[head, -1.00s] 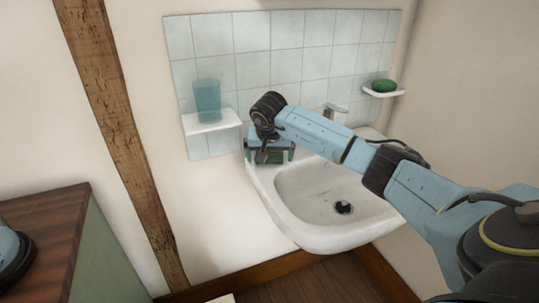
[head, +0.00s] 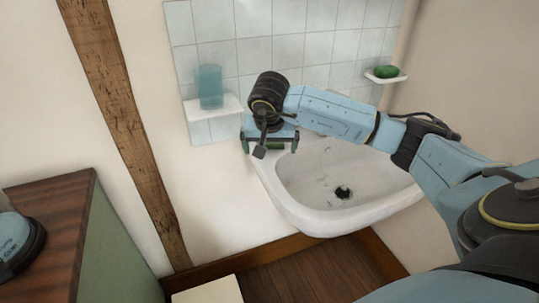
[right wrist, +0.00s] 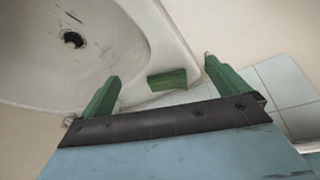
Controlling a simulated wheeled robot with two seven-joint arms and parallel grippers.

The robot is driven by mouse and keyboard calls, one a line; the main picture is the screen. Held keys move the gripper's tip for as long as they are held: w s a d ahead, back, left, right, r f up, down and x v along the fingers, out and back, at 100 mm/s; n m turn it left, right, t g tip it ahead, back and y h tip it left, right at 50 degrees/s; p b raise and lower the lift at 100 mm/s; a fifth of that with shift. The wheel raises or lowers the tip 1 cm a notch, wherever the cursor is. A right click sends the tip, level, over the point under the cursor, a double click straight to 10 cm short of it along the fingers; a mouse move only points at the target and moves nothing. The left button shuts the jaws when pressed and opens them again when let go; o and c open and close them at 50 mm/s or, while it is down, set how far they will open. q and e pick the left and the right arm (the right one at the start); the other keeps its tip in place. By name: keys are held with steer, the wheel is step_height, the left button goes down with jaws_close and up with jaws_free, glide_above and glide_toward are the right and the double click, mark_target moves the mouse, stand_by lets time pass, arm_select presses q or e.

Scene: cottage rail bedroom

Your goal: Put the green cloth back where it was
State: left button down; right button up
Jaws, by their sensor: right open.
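The green cloth (right wrist: 167,79) looks like a small folded green block. It lies on the white rim at the back left corner of the washbasin (head: 300,205). In the head view a little of the cloth (head: 276,147) shows under my right gripper (head: 269,146). In the right wrist view my right gripper (right wrist: 161,70) is open, with its two green fingers apart on either side of the cloth and a gap at each side. Whether the fingertips are level with the cloth I cannot tell. My left gripper is out of view.
A blue cup (head: 210,86) stands on a small white shelf (head: 208,108) left of my right gripper. A green soap (head: 386,71) sits on a white ledge (head: 387,79) at the right. A wooden-topped cabinet (head: 60,215) stands at the left. The basin bowl is empty.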

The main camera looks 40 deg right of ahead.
steer(key=shift+s+a, duration=1.55)
steer(key=shift+s, duration=0.25)
